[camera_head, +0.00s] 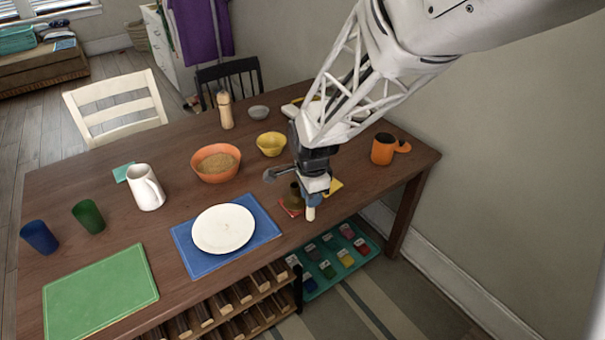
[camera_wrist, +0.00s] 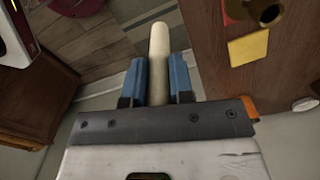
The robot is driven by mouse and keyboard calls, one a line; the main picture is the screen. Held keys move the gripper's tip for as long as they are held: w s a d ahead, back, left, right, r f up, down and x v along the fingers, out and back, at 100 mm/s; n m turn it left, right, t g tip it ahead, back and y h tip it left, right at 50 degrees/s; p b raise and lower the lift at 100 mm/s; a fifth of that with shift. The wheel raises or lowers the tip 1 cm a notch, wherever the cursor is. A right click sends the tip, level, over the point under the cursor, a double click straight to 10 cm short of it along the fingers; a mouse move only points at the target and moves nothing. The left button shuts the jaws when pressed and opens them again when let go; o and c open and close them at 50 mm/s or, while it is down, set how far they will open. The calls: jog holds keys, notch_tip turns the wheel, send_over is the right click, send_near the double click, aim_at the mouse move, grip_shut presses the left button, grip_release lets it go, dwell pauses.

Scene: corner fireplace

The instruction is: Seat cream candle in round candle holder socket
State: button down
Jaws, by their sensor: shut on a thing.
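The cream candle (camera_wrist: 158,42) is held between the two blue fingers of my gripper (camera_wrist: 158,76), with its free end sticking out past the fingertips. In the head view, my gripper (camera_head: 313,198) points down near the table's front edge, and the pale candle (camera_head: 310,213) shows below it. The round candle holder (camera_head: 294,197) is a small brown-brass piece standing on a red square, just left of the gripper and apart from the candle. The holder also shows, cut off, at the top right of the wrist view (camera_wrist: 262,10). Its socket is only partly visible there.
A yellow square (camera_head: 335,186) lies right of the holder. A white plate (camera_head: 223,229) on a blue mat (camera_head: 187,249) is to the left. An orange mug (camera_head: 382,149) stands at the right end. A teal tray (camera_head: 310,285) of small packets sits below the table.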

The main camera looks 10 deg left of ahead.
jog(key=shift+w, duration=0.1)
jog(key=w+a, duration=0.3)
jog(key=w, duration=0.4)
jog(key=w+a+f, duration=0.1)
jog(key=w+a, duration=0.3)
jog(key=w, duration=0.3)
jog(key=shift+f, duration=0.25)
jog(key=shift+w, duration=0.1)
jog(key=shift+f, duration=1.75)
jog(key=shift+f, duration=0.1)
jog(key=c, duration=1)
grip_release()
notch_tip(320, 180, up, 12)
